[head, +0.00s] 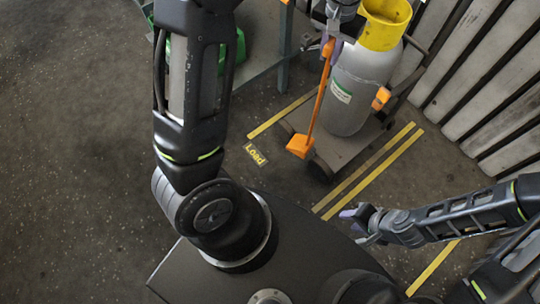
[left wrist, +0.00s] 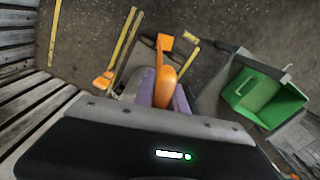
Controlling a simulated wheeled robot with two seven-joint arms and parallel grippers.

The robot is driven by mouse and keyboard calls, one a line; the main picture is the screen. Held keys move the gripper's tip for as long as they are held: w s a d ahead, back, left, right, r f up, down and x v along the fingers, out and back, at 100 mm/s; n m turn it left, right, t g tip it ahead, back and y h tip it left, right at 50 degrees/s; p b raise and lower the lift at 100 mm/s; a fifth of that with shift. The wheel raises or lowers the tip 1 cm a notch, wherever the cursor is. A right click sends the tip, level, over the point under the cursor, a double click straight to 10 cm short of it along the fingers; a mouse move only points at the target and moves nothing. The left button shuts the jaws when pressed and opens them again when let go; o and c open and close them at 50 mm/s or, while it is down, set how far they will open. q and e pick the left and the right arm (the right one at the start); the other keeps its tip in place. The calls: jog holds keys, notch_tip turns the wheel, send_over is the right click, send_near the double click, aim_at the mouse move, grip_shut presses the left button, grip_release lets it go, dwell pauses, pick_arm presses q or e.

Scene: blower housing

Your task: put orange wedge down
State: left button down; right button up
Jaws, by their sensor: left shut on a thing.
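My left gripper (head: 333,44) is at the top of the head view, beside the cylinder's yellow collar, and is shut on the orange wedge (head: 300,146). The wedge has a long thin handle, and its block end hangs down near the cart's front left corner. In the left wrist view the wedge (left wrist: 165,75) sits between the purple fingers (left wrist: 163,98). I cannot tell whether its block touches the floor or cart. A second orange wedge (head: 381,98) shows right of the cylinder and in the left wrist view (left wrist: 103,80). My right gripper (head: 355,218) is low right, apart from both wedges; its opening is unclear.
A grey gas cylinder (head: 355,85) with a yellow collar (head: 385,22) stands on a wheeled cart (head: 338,148). Yellow floor lines and a "Load" label (head: 255,153) lie around it. A green bin (left wrist: 245,92) is near a table. Slatted panels stand at right. Floor left is clear.

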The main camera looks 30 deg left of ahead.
pick_arm(q)
jog(key=shift+s+a+f+n, duration=0.15)
jog(key=shift+f+n, duration=0.2)
jog(key=shift+n, duration=0.2)
jog(key=shift+s+a+f+n, duration=0.15)
jog(key=shift+f+n, duration=0.2)
jog(key=shift+n, duration=0.2)
jog(key=s+a+f+n, duration=0.5)
jog(key=a+f+n, duration=0.1)
jog(key=n, duration=0.9)
jog(key=s+a+f+n, duration=0.4)
jog(key=a+f+n, duration=0.1)
jog(key=n, duration=1)
jog(key=shift+s+a+f, duration=0.35)
jog(key=shift+a+f, duration=0.05)
jog(key=shift+f, duration=0.4)
